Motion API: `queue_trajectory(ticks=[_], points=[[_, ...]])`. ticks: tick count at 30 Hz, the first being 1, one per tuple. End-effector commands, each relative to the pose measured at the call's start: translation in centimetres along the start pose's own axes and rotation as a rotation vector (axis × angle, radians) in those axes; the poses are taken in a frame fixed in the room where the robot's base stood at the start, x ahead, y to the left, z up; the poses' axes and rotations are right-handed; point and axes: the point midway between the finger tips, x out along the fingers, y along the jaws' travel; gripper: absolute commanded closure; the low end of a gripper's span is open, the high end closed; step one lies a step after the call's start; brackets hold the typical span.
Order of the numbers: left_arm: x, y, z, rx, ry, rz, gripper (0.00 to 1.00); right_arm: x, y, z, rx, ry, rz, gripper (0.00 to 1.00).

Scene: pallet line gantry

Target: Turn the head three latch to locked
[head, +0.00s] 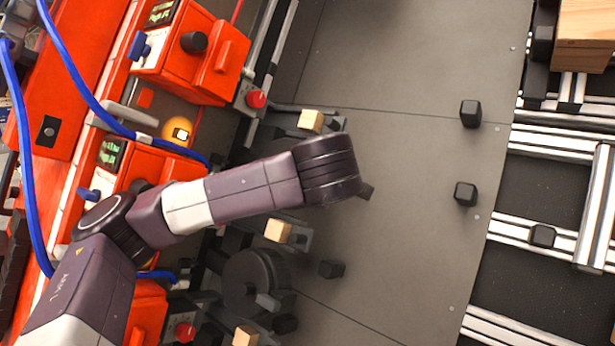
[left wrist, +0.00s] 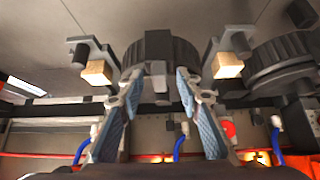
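In the left wrist view my left gripper (left wrist: 156,88) is open, its two blue-padded fingers apart. Between and just beyond them is a ribbed dark wheel (left wrist: 182,50) with a grey tab (left wrist: 160,84) on its face. I see no finger touching the tab. I cannot tell whether this tab is the head three latch. In the head view my left arm covers the gripper and whatever lies beneath it. A similar dark wheel with a grey lever (head: 266,301) shows below the arm. My right gripper is in neither view.
Wooden blocks on brackets flank the wheel in the left wrist view, at left (left wrist: 97,72) and right (left wrist: 228,65). Red housings (head: 195,60) with knobs, red buttons and blue hoses line the left. The grey floor plate (head: 400,100) is mostly clear, with several dark pegs (head: 470,113).

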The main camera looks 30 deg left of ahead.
Motion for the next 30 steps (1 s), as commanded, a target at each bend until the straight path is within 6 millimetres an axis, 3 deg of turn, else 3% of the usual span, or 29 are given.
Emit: queue_trajectory(ticks=[8, 14, 30], points=[[-0.4, 0.1, 0.0, -0.002, -0.001, 0.001, 0.68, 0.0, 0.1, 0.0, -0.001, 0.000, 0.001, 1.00], [-3.3, 0.2, 0.0, -0.001, -0.001, 0.007, 0.68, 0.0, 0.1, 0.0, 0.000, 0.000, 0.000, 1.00], [-7.8, 0.3, 0.1, 0.000, -0.003, 0.006, 0.68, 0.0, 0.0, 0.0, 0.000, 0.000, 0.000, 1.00]])
